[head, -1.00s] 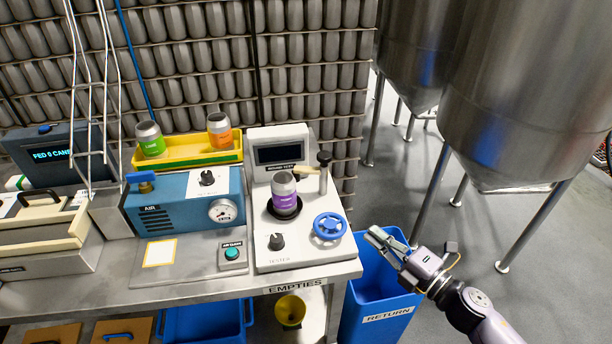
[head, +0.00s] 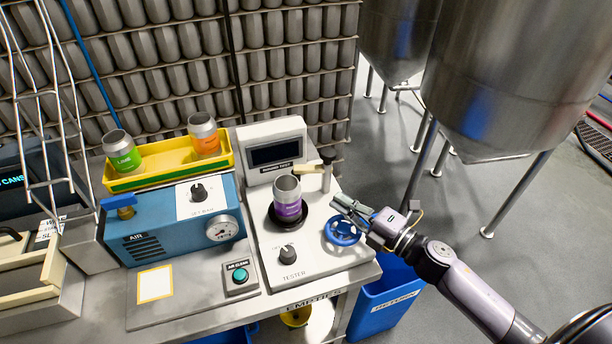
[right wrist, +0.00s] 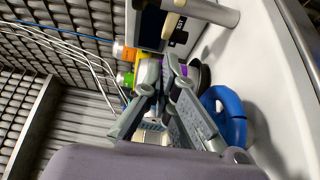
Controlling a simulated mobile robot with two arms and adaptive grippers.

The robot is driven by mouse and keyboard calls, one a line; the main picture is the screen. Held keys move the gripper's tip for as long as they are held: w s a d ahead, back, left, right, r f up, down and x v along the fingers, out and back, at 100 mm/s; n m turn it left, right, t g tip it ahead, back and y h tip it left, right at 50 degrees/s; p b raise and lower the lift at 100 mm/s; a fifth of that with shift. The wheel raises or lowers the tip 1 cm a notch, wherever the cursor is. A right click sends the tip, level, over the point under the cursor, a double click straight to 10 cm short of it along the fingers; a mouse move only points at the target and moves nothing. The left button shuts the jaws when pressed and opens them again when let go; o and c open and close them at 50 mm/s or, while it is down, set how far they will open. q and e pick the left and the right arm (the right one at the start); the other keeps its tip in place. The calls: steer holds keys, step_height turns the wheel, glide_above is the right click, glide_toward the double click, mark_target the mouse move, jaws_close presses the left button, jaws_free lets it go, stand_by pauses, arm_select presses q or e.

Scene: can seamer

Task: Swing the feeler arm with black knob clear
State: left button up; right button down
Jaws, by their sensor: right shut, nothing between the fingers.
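The feeler arm (head: 308,169) is a short cream bar on the tester. It runs left from a metal post (head: 326,181) to above and behind the can. A grey can with a purple label (head: 288,199) stands upright in the tester's black seat. My right gripper (head: 341,203) is shut and empty, over the blue handwheel (head: 343,232), to the right of the can and in front of the post. In the right wrist view the cream bar (right wrist: 171,27) is beyond the shut fingers, which partly hide the can. My left gripper is not in view.
The tester's grey display (head: 273,148) stands behind the can. A yellow tray (head: 168,172) with two cans and a blue air unit (head: 165,233) are at the left. A blue return bin (head: 385,301) is below the bench's right edge. Tall steel tanks (head: 500,75) stand at the right.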

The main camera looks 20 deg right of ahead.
mark_target(314, 173)
steer(key=shift+w+a+r+p, duration=0.2)
steer(key=shift+w+a+p, duration=0.15)
steer(key=shift+w, duration=0.15)
steer(key=p+x, duration=0.2)
steer(key=x, duration=0.5)
steer(key=shift+w, duration=0.1)
steer(key=shift+w+a+f, duration=0.15)
steer(key=shift+w+a, duration=0.15)
steer(key=shift+w, duration=0.15)
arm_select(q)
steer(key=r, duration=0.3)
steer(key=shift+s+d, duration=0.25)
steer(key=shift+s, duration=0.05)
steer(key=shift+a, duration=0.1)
arm_select(e)
steer(key=shift+w, duration=0.15)
